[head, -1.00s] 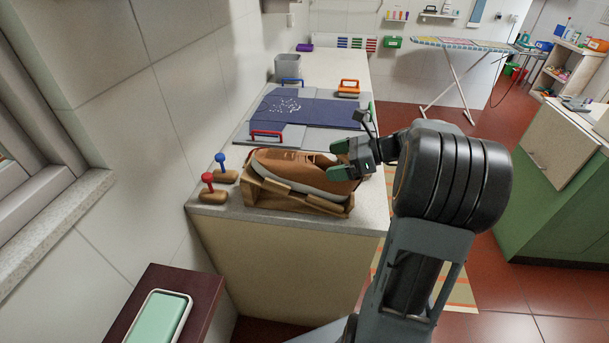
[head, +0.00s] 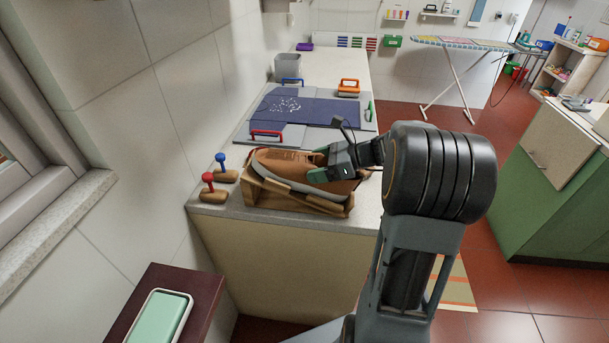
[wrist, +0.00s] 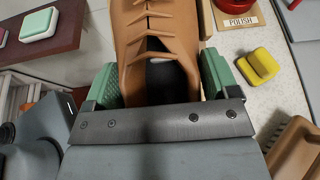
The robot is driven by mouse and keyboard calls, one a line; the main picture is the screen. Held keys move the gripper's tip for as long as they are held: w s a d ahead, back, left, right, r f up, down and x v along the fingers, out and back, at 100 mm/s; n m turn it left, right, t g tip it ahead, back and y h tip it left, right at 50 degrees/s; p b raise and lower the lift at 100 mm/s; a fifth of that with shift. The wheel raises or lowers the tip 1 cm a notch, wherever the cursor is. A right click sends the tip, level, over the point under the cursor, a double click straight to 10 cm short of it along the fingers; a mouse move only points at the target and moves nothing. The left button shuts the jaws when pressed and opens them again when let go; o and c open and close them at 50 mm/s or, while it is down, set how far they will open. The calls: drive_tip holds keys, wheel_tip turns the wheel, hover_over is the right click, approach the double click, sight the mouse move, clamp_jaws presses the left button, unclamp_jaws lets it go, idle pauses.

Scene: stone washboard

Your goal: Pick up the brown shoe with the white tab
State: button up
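The brown shoe (head: 285,163) with a pale sole lies in a wooden cradle (head: 300,201) on the near end of the counter. My gripper (head: 322,170) is over the shoe's right end in the head view. In the wrist view the shoe (wrist: 160,35) runs up the middle, with its laces and dark opening showing. The green fingers of my gripper (wrist: 161,82) stand open, one on each side of the shoe. I cannot tell whether they touch it.
Red-knobbed (head: 211,192) and blue-knobbed (head: 223,170) wooden pieces stand left of the cradle. A dark blue mat (head: 310,108) with clamps lies behind. The wrist view shows a yellow block (wrist: 258,66) and a "POLISH" plate (wrist: 238,20). The wall closes the left side.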

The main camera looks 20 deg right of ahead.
drive_tip(key=c, duration=0.5)
drive_tip(key=shift+r, duration=0.15)
